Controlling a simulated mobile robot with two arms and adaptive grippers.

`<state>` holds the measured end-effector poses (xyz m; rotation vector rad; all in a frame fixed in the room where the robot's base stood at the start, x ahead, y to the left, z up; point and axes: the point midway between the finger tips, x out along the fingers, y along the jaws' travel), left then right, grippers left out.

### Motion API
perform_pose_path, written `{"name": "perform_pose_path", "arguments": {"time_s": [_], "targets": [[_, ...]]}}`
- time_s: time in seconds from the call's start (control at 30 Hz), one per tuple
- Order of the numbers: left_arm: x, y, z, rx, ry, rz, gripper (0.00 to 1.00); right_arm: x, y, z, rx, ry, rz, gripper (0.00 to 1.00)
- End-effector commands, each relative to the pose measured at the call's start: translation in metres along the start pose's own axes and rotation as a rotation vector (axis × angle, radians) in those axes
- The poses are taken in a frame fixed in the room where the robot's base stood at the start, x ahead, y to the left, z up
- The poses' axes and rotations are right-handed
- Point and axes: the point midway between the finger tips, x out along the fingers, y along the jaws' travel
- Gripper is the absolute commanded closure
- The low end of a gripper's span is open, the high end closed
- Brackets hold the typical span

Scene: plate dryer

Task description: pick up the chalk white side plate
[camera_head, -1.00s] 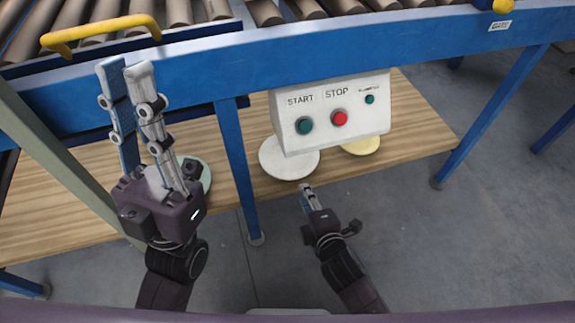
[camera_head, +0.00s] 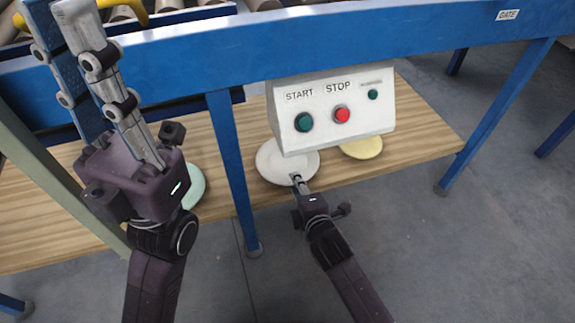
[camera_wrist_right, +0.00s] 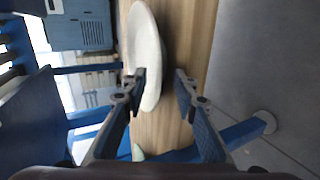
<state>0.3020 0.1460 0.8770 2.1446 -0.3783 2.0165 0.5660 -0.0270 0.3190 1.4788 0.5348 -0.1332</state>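The chalk white side plate (camera_head: 284,163) lies on the wooden shelf below the control box, which hides its back part. My right gripper (camera_head: 297,180) is at the plate's front edge. In the right wrist view its two fingers (camera_wrist_right: 161,78) are apart, with the plate (camera_wrist_right: 147,40) by the left fingertip and its rim reaching into the gap. I cannot tell whether they touch. My left gripper (camera_head: 60,12) is raised at the left, its fingers apart and nothing seen between them.
A pale green plate (camera_head: 193,186) is partly behind my left gripper. A yellow plate (camera_head: 362,147) lies right of the white one. The control box (camera_head: 333,115) overhangs the shelf (camera_head: 425,135). A blue leg (camera_head: 234,175) stands left of the white plate.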

Motion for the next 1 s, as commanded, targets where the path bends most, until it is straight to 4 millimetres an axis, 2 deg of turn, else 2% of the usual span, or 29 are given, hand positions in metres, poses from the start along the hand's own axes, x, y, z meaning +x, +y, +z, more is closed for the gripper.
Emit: {"name": "perform_pose_path", "arguments": {"time_s": [0.2, 0.47, 1.0], "targets": [[0.0008, 0.0000, -0.0001, 0.000, 0.001, 0.000, 0.86, 0.0004, 0.0007, 0.0001, 0.000, 0.000, 0.000, 0.73], [0.0006, 0.0001, 0.0000, 0.000, 0.000, 0.000, 0.86, 0.0002, 0.0006, 0.0001, 0.000, 0.000, 0.000, 1.00], [0.0023, 0.0001, -0.0001, -0.001, 0.001, 0.000, 0.86, -0.0008, 0.0047, -0.0001, 0.000, 0.001, 0.005, 1.00]]}}
